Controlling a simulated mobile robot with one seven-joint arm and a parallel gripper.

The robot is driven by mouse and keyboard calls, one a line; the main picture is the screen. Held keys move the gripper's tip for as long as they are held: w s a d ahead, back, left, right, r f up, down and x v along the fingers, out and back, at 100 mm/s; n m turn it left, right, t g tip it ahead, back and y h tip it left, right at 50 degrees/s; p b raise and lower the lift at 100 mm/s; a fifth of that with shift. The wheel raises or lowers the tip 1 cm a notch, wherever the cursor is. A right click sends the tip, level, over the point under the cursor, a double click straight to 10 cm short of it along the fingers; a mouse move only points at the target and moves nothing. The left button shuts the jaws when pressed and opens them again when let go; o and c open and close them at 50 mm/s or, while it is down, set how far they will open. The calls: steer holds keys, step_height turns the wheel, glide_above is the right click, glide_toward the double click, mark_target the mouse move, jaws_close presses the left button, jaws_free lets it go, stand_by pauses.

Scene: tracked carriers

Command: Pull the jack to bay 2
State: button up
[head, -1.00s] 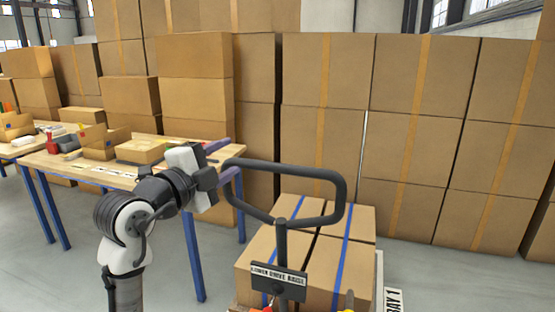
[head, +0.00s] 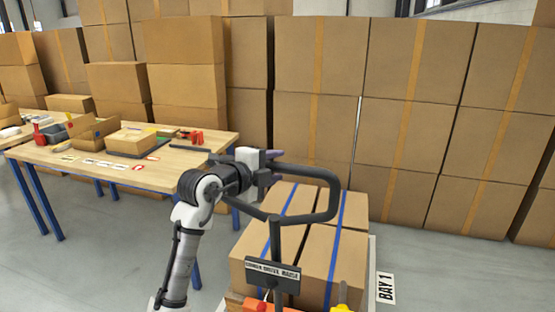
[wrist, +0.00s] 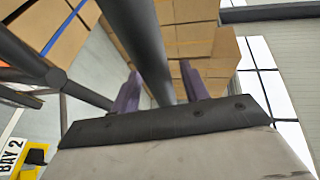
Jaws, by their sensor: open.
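The jack's dark loop handle (head: 330,205) stands upright at the centre right of the head view, with a control plate (head: 272,273) on its post. In the wrist view a bar of the handle (wrist: 140,40) runs between the two purple fingers. My gripper (head: 274,166) is open at the handle's upper left in the head view. It also shows in the wrist view (wrist: 160,90); I cannot tell whether the fingers touch the bar. Strapped cartons (head: 335,250) sit beyond the handle. A BAY 2 sign (wrist: 10,155) shows at lower left in the wrist view.
A BAY 1 sign (head: 386,288) lies on the floor right of the cartons. A wooden table (head: 150,180) with boxes and small items stands at the left, close to my arm. A wall of stacked boxes (head: 420,120) closes the back. Grey floor is open at right.

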steer(key=shift+x, duration=0.8)
steer(key=shift+c, duration=0.5)
jaws_close()
